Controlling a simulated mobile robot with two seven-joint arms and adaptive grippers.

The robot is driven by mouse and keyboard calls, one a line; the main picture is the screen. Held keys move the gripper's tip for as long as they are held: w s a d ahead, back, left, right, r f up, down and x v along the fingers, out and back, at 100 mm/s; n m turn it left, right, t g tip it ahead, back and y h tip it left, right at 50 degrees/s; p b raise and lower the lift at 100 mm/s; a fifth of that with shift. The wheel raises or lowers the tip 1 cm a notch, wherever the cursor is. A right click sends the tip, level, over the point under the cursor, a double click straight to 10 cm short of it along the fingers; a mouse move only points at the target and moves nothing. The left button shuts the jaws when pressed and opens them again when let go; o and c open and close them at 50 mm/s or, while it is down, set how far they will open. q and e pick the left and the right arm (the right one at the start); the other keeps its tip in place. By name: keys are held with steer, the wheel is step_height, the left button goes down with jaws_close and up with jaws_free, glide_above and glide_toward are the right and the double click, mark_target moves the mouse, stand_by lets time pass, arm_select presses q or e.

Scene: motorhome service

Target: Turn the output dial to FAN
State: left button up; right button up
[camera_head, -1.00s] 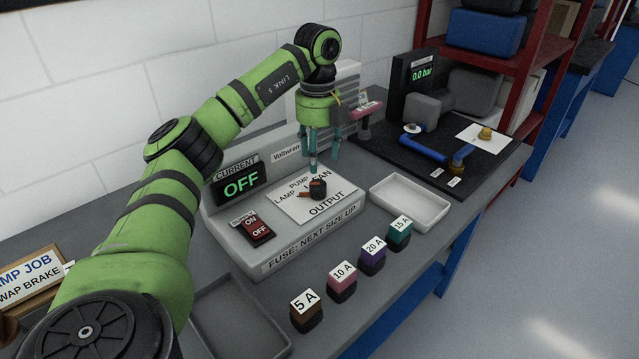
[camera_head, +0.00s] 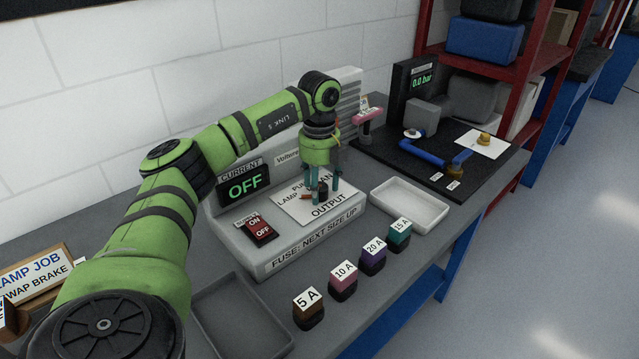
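The output dial (camera_head: 321,194) is a dark knob on the white OUTPUT plate (camera_head: 290,207) of the grey power unit. An orange-brown pointer end (camera_head: 306,197) shows at its left, towards the LAMP side. The PUMP and FAN lettering is partly hidden behind my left gripper. My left gripper (camera_head: 322,190) points down over the dial, its teal fingers apart and reaching to either side of the knob. Whether they touch it I cannot tell. The display (camera_head: 245,184) reads OFF. My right gripper is not in view.
A red ON/OFF switch (camera_head: 259,228) sits left of the dial. An empty white tray (camera_head: 409,222) lies to the right, and several labelled fuses, such as the 5 A fuse (camera_head: 308,309), stand in front. A pink-topped tool (camera_head: 367,118) stands behind the gripper's right.

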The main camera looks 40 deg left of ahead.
arm_select(q)
steer(key=c, duration=0.7)
steer(key=shift+s+r, duration=0.1)
steer(key=shift+c, duration=1.3)
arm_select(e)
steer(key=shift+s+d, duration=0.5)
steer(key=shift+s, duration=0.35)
